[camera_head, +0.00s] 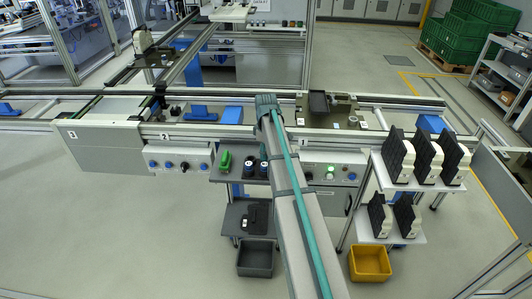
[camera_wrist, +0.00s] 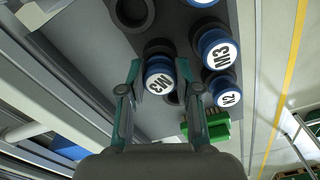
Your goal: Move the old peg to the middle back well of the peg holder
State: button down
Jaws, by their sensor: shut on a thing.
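The peg holder (camera_wrist: 182,20) is a dark grey plate with round wells, at the upper middle of the wrist view. An empty well (camera_wrist: 132,14) shows at its upper left. My gripper (camera_wrist: 159,88) is shut on a blue peg (camera_wrist: 158,66) with a white round label, its fingers on either side. A dark ring shows just behind this peg; I cannot tell whether the peg is seated or lifted. Two other labelled blue pegs stand to its right, an upper one (camera_wrist: 217,48) and a lower one (camera_wrist: 226,90). In the head view my arm partly hides the holder area.
A green object (camera_wrist: 213,133) lies just below the pegs; it also shows on the shelf in the head view (camera_head: 224,161). A grey bin (camera_head: 256,259) and a yellow bin (camera_head: 370,263) stand lower. A white rack (camera_head: 405,180) with black-and-white parts stands right.

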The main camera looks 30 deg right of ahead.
jog(key=shift+f, duration=0.3)
dwell(0.5)
jog(key=c, duration=0.7)
grip_release()
jog(key=o, duration=0.4)
jog(key=shift+r, duration=0.2)
jog(key=shift+r+p, duration=2.2)
jog(key=shift+r, duration=1.15)
